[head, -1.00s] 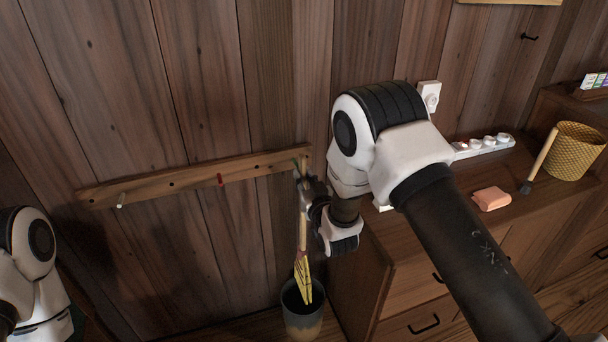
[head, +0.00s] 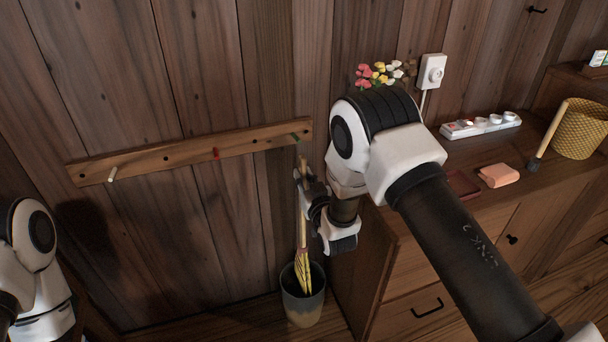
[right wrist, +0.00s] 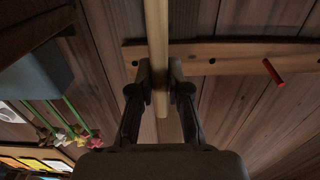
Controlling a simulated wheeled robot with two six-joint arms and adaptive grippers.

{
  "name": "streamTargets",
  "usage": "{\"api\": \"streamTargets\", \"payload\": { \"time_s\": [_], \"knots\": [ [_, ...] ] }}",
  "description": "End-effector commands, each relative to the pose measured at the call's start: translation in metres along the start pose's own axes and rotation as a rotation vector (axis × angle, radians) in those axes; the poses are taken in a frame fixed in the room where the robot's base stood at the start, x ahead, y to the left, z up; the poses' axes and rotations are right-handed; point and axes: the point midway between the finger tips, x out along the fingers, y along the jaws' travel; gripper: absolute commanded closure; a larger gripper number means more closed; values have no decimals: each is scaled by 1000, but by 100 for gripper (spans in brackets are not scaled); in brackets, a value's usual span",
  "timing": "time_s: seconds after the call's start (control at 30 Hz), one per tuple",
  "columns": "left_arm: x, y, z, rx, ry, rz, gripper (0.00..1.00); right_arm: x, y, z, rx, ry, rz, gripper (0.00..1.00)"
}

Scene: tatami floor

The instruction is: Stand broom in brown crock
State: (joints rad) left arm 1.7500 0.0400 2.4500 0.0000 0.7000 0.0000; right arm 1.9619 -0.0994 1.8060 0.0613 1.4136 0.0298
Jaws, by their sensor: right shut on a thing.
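My right gripper (head: 304,180) is shut on the handle of the broom (head: 302,232), close to its upper end. The broom hangs nearly upright, its yellow bristles pointing down. The crock (head: 303,312), dark above and brownish below, stands on the floor by the wall. The bristle ends appear to be inside its mouth; whether they touch the bottom is hidden. In the right wrist view the pale handle (right wrist: 157,30) runs between the two fingers (right wrist: 160,88). Of my left arm only white links show at the left edge; its gripper is out of view.
A wooden peg rail (head: 190,157) with white, red and green pegs is on the wall just behind. A wooden cabinet (head: 400,275) stands close on the right, bearing a power strip (head: 480,126), a pink block (head: 498,175), a small brush (head: 546,136) and a woven basket (head: 580,130).

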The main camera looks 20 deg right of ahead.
Motion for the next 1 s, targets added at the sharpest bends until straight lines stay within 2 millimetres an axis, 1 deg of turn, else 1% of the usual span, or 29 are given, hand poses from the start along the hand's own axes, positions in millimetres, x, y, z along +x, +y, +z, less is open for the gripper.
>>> {"api": "streamTargets", "payload": {
  "time_s": [0.03,1.0],
  "knots": [
    [6,0,0,0,0,0,60,0,0,7,0,2,0,100],
    [64,0,0,0,0,0,60,0,0,88,0,1,0,100]
  ]
}}
